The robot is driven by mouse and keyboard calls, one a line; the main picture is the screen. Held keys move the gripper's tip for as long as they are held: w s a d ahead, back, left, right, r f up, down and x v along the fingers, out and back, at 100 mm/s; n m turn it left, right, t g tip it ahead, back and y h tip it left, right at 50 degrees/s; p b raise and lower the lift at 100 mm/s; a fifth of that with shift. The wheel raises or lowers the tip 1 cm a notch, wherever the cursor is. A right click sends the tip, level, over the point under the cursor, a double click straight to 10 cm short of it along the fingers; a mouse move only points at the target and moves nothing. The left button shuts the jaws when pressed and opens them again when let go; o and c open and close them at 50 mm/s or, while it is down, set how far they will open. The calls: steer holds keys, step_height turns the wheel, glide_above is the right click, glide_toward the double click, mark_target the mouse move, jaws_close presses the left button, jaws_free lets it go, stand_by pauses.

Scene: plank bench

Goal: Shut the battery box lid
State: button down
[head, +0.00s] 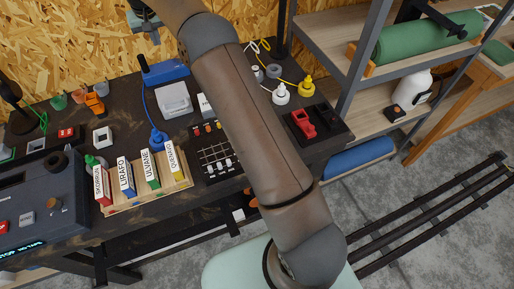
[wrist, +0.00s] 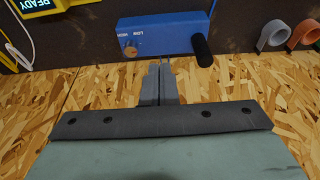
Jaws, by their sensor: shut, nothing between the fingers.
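I cannot tell for sure which thing is the battery box. A pale grey box (head: 175,98) with a raised, lid-like top stands on the dark bench; the state of its lid is unclear. A blue box (head: 165,72) stands behind it; in the wrist view the blue box (wrist: 165,37) shows a LOW/HIGH dial and a black handle. My gripper (wrist: 160,66) is shut and empty, its fingertips close to the blue box's edge in the picture; contact is unclear. In the head view only part of my gripper's housing shows at the top, and its fingers are hidden.
A wooden rack (head: 150,193) with several labelled packs stands at the front of the bench. A dark grid panel (head: 214,155) and a red device (head: 303,122) lie to the right. Chipboard wall (head: 100,35) closes the back. My arm hides the bench's middle.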

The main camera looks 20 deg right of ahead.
steer(key=v, duration=0.9)
steer(key=s+d+r+b, duration=0.1)
steer(key=s+d, duration=0.4)
steer(key=s, duration=0.7)
steer(key=s+d+f, duration=0.2)
steer(key=s+f, duration=0.2)
steer(key=s, duration=0.8)
steer(key=s+d+f+g+b, duration=0.1)
steer(key=s+d+f, duration=0.2)
steer(key=s, duration=0.9)
steer(key=s+d+f+g+b, duration=0.1)
steer(key=s+d+f, duration=0.1)
steer(key=s+f, duration=0.5)
steer(key=s, duration=0.5)
steer(key=shift+s+d+f, duration=0.25)
steer(key=shift+s+d, duration=0.05)
steer(key=shift+d, duration=0.05)
